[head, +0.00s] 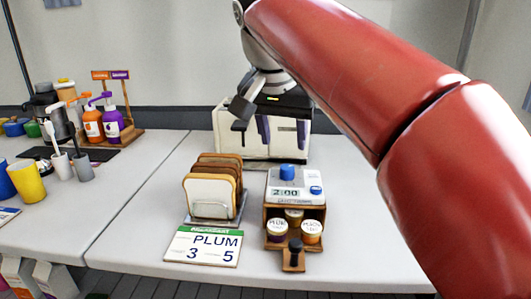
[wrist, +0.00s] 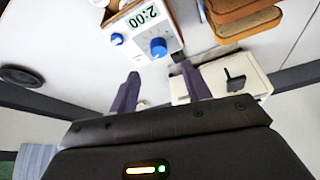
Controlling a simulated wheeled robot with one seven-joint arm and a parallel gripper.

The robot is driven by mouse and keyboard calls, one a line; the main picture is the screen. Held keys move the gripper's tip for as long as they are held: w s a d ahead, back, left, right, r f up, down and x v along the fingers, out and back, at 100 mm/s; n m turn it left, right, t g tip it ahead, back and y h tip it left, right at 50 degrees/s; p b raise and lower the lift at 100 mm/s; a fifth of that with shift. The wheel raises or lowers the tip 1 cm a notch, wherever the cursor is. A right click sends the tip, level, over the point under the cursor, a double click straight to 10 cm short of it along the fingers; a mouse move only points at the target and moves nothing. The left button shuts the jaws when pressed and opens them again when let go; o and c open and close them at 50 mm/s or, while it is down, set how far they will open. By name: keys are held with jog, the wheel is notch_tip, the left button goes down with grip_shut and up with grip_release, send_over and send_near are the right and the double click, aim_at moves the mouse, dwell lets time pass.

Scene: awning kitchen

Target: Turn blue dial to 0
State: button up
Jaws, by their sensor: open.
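A white timer unit (head: 294,195) sits on a small wooden stand in the head view, its display reading 2:00. A large blue dial (head: 287,172) stands on top at its upper left, and a smaller blue knob (head: 316,190) sits at its lower right. In the wrist view the picture is turned over, with the blue dial (wrist: 158,47) just beyond the fingertips and the small knob (wrist: 117,39) to its left. My gripper (wrist: 160,85) is open and empty, apart from the dial. In the head view my gripper is above and behind the timer, in front of the toaster.
A cream toaster (head: 230,140) stands behind the timer. Bread slices (head: 209,192) stand in a rack to its left, with a PLUM 3 5 card (head: 204,247) in front. Jars (head: 311,231) sit under the timer. The counter to the right is clear.

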aim_at(288, 167)
jog(key=shift+w+f, duration=0.2)
jog(key=shift+f, duration=0.2)
jog(key=b+x, duration=0.1)
jog(key=x, duration=0.5)
jog(key=shift+w+d+f+b, duration=0.1)
jog(key=shift+d+f+b, duration=0.1)
jog(key=shift+f+b, duration=0.2)
jog(key=shift+c, duration=0.2)
jog(key=c, duration=0.9)
jog(key=shift+c, duration=0.3)
jog(key=shift+r+n, duration=0.1)
jog(key=shift+n, duration=0.2)
jog(key=n+y+p, duration=0.1)
jog(key=n, duration=0.1)
jog(key=n+y+p, duration=0.1)
jog(key=n, duration=0.2)
jog(key=shift+d+r, duration=0.1)
jog(key=shift+d, duration=0.1)
jog(key=n+y+p, duration=0.1)
jog(key=n, duration=0.2)
jog(key=n+y+p, duration=0.1)
jog(key=n, duration=0.2)
jog(key=shift+d+g, duration=0.1)
jog(key=shift+g, duration=0.3)
jog(key=shift+n, duration=0.3)
